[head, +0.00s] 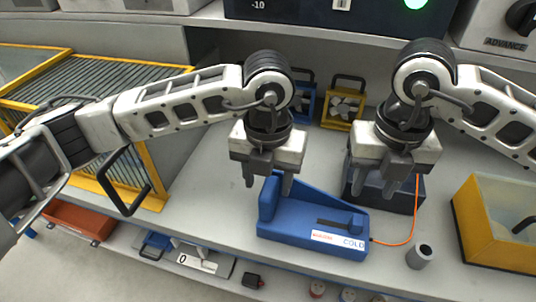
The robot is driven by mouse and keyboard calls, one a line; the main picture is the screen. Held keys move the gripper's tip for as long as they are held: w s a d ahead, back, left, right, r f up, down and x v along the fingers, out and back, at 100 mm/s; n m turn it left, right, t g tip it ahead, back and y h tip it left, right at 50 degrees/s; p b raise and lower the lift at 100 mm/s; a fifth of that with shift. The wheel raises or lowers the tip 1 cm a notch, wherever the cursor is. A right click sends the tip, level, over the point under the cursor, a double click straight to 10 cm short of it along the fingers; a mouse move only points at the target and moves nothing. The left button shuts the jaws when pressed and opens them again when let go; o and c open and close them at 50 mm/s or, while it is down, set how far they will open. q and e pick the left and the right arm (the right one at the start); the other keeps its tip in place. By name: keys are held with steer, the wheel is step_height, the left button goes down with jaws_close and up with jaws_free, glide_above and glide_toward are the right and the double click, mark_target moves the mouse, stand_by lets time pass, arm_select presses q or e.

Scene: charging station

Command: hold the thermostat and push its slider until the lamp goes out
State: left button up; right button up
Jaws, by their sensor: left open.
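The thermostat (290,222) is a blue block with a raised left end, a dark slider slot (340,226) on top and a front label reading COLD at its right end. The slider's exact position is too small to tell. My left gripper (268,186) is open, fingers pointing down over the raised left end; I cannot tell whether it touches. My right gripper (373,185) looks open and empty, behind and right of the thermostat, in front of a dark box (408,196). A green light (414,3) glows on the panel at the top; I cannot tell which lamp the thermostat drives.
An orange cable (413,215) runs between the thermostat and the dark box. A grey cylinder (420,256) stands to the right, then a yellow-sided box (490,222). Small fan units (342,105) stand behind. A yellow-framed rack (120,85) is at left. The bench left of the thermostat is clear.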

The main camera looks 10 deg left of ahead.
arm_select(q)
step_height(320, 180, down, 7)
steer(key=shift+f, duration=0.15)
steer(key=shift+c, duration=0.3)
